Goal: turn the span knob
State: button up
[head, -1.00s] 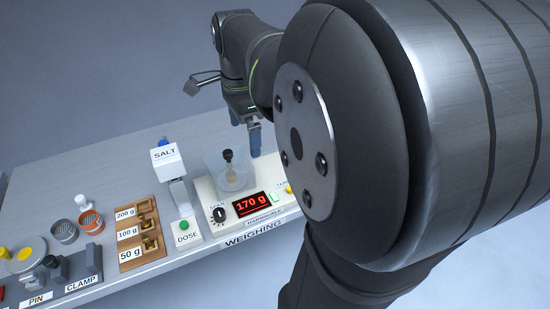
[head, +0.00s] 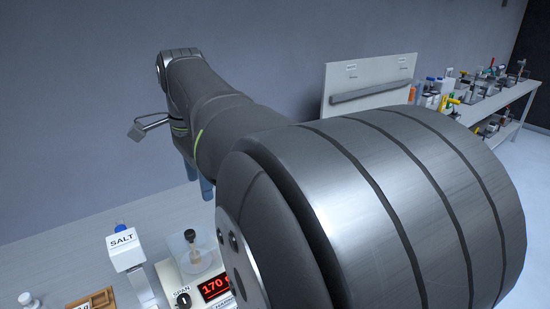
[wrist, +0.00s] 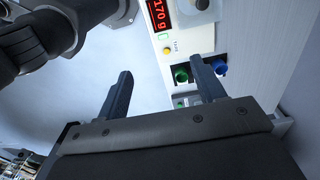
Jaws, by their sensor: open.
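The span knob (head: 183,300) is a small black dial on the front left of the pale weighing scale (head: 167,279), under the label SPAN, at the bottom edge of the head view. The red display (head: 214,287) beside it reads 170 and is partly hidden by my arm. A clear cup (head: 186,262) with a black-knobbed piece (head: 220,236) stands on the scale. My gripper (head: 199,182) is up behind the scale, apart from the knob. In the wrist view my gripper (wrist: 162,86) is open and empty, and the span knob is not visible there.
A SALT dispenser (head: 124,250) stands left of the scale. The wrist view shows a yellow button (wrist: 167,50), a green knob (wrist: 181,75) and a blue knob (wrist: 221,68) near the fingers. A board (head: 365,90) and a cluttered bench (head: 490,100) are farther right.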

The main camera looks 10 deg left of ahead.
jog(key=shift+a+f, duration=0.1)
jog(key=shift+c, duration=0.8)
jog(key=n, duration=2.7)
send_over(182, 298)
notch_tip(182, 298, down, 13)
notch_tip(182, 298, down, 17)
jog(key=shift+f, duration=0.15)
jog(key=shift+c, duration=0.2)
jog(key=c, duration=0.9)
